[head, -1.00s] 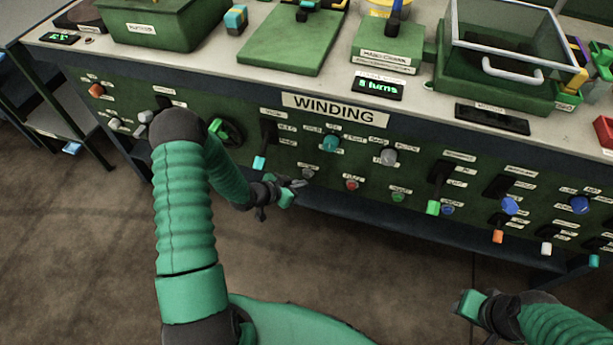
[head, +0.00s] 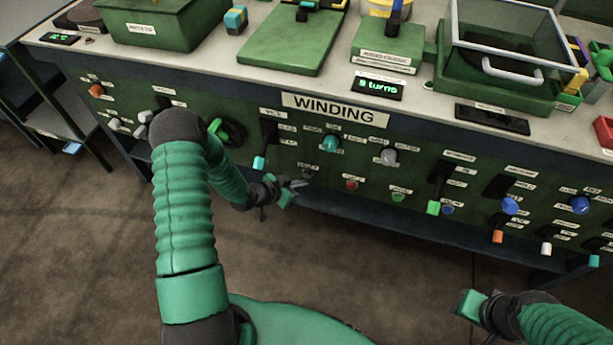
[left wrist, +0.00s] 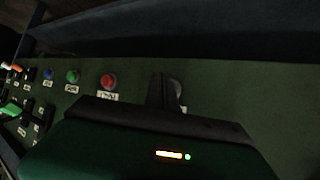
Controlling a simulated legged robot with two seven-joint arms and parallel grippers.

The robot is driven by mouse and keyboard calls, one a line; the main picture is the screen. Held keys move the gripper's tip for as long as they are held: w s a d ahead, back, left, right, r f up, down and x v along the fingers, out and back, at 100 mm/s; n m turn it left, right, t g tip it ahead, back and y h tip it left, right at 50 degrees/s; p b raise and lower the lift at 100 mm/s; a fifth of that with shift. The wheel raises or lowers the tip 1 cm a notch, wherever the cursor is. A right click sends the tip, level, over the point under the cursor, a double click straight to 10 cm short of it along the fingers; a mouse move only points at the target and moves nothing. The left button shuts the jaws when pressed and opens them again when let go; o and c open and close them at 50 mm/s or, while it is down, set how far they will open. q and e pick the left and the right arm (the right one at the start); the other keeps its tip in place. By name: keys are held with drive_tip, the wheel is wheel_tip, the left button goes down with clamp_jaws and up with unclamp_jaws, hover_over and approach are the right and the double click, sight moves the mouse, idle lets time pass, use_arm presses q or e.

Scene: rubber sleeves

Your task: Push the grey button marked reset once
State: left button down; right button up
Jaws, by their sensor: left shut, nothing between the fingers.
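A small grey button (head: 307,172) sits on the green front panel under the WINDING sign, left of a red button (head: 351,184). Its label is too small to read. My left gripper (head: 298,185) is shut and empty, with its tips just below and beside the grey button. In the left wrist view the shut fingers (left wrist: 163,92) point at the panel and partly cover the grey button (left wrist: 176,90); the red button (left wrist: 109,82) shows clear of them. I cannot tell whether the tips touch it. My right gripper (head: 468,304) is at the lower right, away from the panel.
A teal knob (head: 331,143) and a grey knob (head: 388,157) sit above. A lever with a light-blue tip (head: 259,163) hangs left of the grey button. A green button (head: 398,197) and more levers are to the right. A dark ledge runs below the panel.

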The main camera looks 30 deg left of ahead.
idle(0.7)
use_arm(q)
drive_tip(key=shift+w+r, duration=0.1)
drive_tip(key=shift+w, duration=0.3)
drive_tip(key=shift+w+a, duration=0.15)
drive_tip(key=shift+w, duration=0.2)
idle(0.4)
drive_tip(key=shift+s, duration=0.1)
drive_tip(key=shift+s+d+p, duration=0.2)
drive_tip(key=shift+s+p, duration=0.3)
drive_tip(key=shift+s, duration=0.15)
drive_tip(key=shift+s+d+p, duration=0.2)
drive_tip(key=shift+s, duration=0.6)
drive_tip(key=shift+s+d+p, duration=0.15)
drive_tip(key=shift+s+p, duration=0.1)
drive_tip(key=shift+s, duration=0.6)
drive_tip(key=shift+s+d+p, duration=0.2)
drive_tip(key=shift+s, duration=0.6)
